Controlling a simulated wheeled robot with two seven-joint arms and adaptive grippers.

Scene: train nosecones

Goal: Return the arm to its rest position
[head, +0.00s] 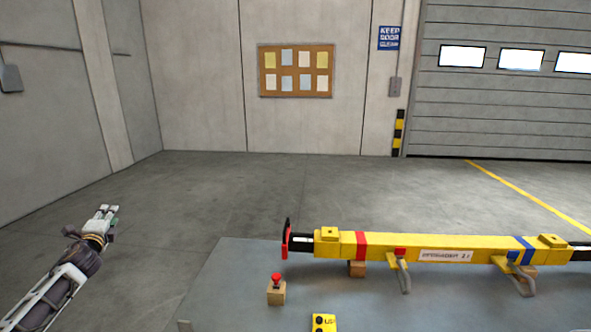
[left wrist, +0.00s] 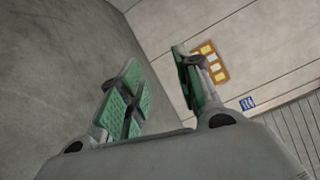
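My left gripper (head: 108,213) is at the left of the head view, over the floor and to the left of the grey table (head: 225,285). It touches nothing there. In the left wrist view its two green-padded fingers (left wrist: 165,90) stand apart with nothing between them. Behind them are the floor and the far wall. My right gripper shows in neither view.
A yellow beam (head: 375,244) with red and blue bands rests on blocks on the table. A red button (head: 276,280) on a wooden block and a yellow box (head: 323,322) stand before it. The floor left of the table is clear.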

